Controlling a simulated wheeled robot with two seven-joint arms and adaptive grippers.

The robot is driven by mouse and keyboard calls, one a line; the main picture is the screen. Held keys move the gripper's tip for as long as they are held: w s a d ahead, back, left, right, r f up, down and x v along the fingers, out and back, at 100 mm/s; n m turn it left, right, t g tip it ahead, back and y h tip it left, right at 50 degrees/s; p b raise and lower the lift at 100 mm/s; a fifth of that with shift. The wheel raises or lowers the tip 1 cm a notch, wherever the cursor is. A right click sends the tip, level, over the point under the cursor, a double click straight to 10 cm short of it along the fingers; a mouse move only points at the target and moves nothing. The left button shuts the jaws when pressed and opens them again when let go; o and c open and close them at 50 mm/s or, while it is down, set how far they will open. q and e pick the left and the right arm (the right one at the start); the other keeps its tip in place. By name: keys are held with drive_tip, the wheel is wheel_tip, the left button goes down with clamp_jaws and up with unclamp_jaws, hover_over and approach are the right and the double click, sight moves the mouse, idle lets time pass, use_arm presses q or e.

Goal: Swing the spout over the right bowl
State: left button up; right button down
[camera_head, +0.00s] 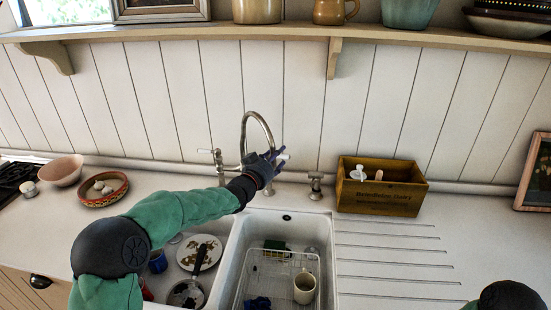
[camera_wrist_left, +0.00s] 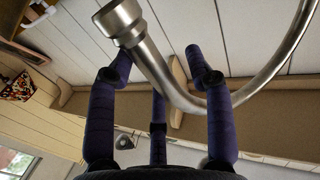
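The steel gooseneck spout (camera_head: 257,116) rises behind the sink, with its curved end coming down at my left gripper (camera_head: 272,160). In the left wrist view the spout (camera_wrist_left: 160,70) crosses in front of the spread dark fingers (camera_wrist_left: 158,70), its outlet at upper left. The gripper is open; whether a finger touches the pipe I cannot tell. The right bowl (camera_head: 233,262) holds a wire rack and a cream mug (camera_head: 304,287). The left bowl, partly hidden by my arm, holds a dirty plate (camera_head: 212,250) and a pan. My right gripper is out of view.
Tap handles (camera_head: 217,156) stand left of the spout, and a small fitting (camera_head: 315,185) stands to its right. A wooden box (camera_head: 383,198) sits on the counter behind the ribbed drainer (camera_head: 390,255). A shelf (camera_head: 290,31) runs above. Two dishes stand at far left.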

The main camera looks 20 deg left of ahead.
use_arm(q)
drive_tip(key=v, duration=1.2)
idle(0.6)
